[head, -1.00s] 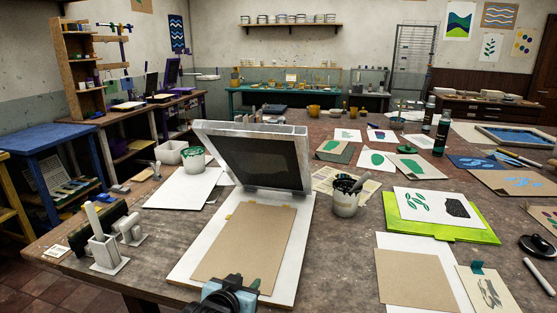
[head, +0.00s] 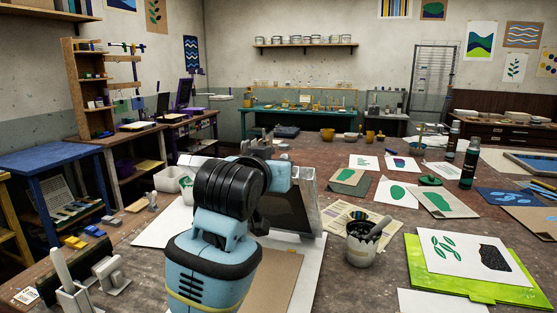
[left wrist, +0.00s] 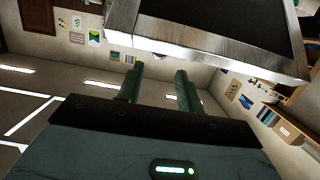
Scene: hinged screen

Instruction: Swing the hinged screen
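The hinged screen (head: 309,208) stands tilted up over the white baseboard (head: 309,275), with its silver frame partly hidden by my left arm. A brown sheet (head: 272,281) lies on the baseboard. My left gripper is hidden behind its own arm in the head view. In the left wrist view, my left gripper (left wrist: 157,69) has its two dark green fingers apart with nothing between them. The screen's metal frame edge (left wrist: 200,48) and dark mesh (left wrist: 225,12) lie close beyond the fingertips. I cannot tell whether they touch. My right gripper is not in view.
An ink pot (head: 365,245) with a tool in it stands right of the screen. A lime green board (head: 425,275) with a printed sheet is further right. A green-stained pot (head: 187,184) and white box (head: 169,178) stand left, behind a white sheet.

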